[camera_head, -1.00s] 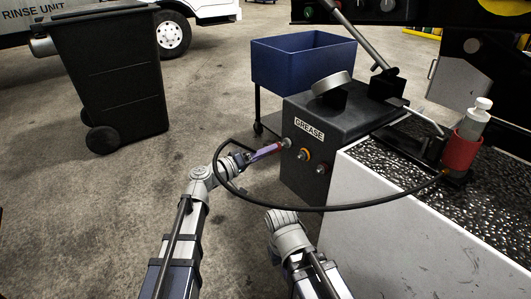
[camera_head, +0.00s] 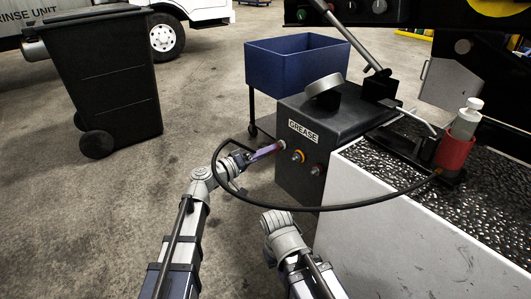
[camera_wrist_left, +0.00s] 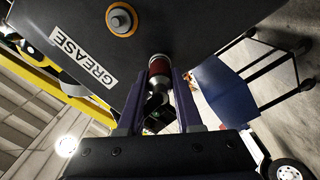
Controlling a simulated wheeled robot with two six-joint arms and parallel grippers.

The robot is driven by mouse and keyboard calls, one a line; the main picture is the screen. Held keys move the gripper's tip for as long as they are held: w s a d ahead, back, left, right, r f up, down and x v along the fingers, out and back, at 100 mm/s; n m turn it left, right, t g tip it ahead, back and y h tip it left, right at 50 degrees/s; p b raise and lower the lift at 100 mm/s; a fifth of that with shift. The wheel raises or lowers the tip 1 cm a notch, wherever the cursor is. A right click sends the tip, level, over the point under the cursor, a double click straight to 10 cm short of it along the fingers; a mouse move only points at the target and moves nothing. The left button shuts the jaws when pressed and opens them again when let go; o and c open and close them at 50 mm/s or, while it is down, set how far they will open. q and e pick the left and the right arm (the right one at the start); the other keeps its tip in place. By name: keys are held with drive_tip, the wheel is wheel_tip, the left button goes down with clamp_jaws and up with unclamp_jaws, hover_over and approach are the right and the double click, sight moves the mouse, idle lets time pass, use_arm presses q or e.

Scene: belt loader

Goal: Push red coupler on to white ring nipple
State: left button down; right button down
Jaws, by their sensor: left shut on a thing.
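My left gripper (camera_head: 254,154) is shut on the red coupler (camera_wrist_left: 159,67), which sits between its two fingers in the left wrist view (camera_wrist_left: 160,88). The coupler points at the face of the dark GREASE box (camera_head: 330,122). In the head view its front end meets the white ring nipple (camera_head: 281,145), or comes very near it. My right arm's end shows low in the middle, with no gripper fingers visible.
A black hose (camera_head: 330,208) loops to the right. A blue cart (camera_head: 296,67) stands behind; a bin (camera_head: 108,85) stands left.

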use_arm(q)
drive_tip(key=c, duration=0.5)
unclamp_jaws()
drive_tip(key=v, duration=0.7)
drive_tip(key=shift+s+a, duration=0.25)
drive_tip(key=shift+a, duration=0.05)
